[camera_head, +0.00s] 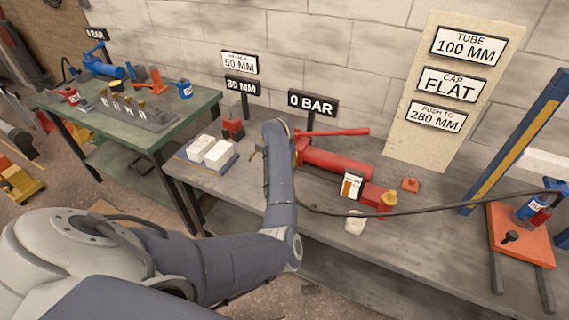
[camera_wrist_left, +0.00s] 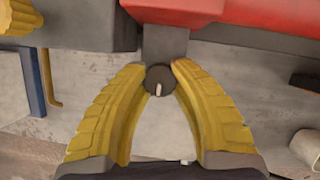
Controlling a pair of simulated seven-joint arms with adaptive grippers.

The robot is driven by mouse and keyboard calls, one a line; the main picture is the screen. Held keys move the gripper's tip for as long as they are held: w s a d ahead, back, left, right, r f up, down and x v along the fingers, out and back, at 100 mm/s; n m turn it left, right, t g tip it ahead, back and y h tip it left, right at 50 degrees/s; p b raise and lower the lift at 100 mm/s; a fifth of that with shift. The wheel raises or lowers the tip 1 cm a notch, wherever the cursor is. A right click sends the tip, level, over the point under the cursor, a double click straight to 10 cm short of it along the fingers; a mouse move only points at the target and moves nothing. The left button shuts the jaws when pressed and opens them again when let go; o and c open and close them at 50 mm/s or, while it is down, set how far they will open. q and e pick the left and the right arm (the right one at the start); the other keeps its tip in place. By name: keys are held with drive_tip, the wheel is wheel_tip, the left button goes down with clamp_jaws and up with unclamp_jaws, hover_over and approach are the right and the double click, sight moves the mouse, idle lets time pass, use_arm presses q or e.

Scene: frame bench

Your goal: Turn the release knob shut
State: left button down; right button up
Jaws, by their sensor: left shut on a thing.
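The release knob (camera_wrist_left: 157,79) is a small dark round knob with a pale pointer mark, on a grey block at the end of the red hand pump in the left wrist view. My left gripper (camera_wrist_left: 156,68) has its yellow fingertips on either side of the knob, closed on it. In the head view the red pump (camera_head: 338,165) lies on the grey bench with its red handle above it. My left arm reaches to the pump's left end, and its wrist hides the knob and most of the gripper there. My right gripper is not in view.
A black hose (camera_head: 440,209) runs from the pump to the orange press (camera_head: 523,240). A white roll (camera_head: 354,222) stands at the bench's front. White blocks on a tray (camera_head: 187,156) sit left of my arm. A "0 BAR" sign (camera_head: 313,103) stands behind the pump.

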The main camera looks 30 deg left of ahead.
use_arm(q)
drive_tip(key=c, duration=1)
unclamp_jaws()
drive_tip(key=shift+r, duration=0.15)
drive_tip(key=v, duration=1.1)
drive_tip(key=shift+s+r, duration=0.25)
drive_tip(key=shift+r, duration=0.05)
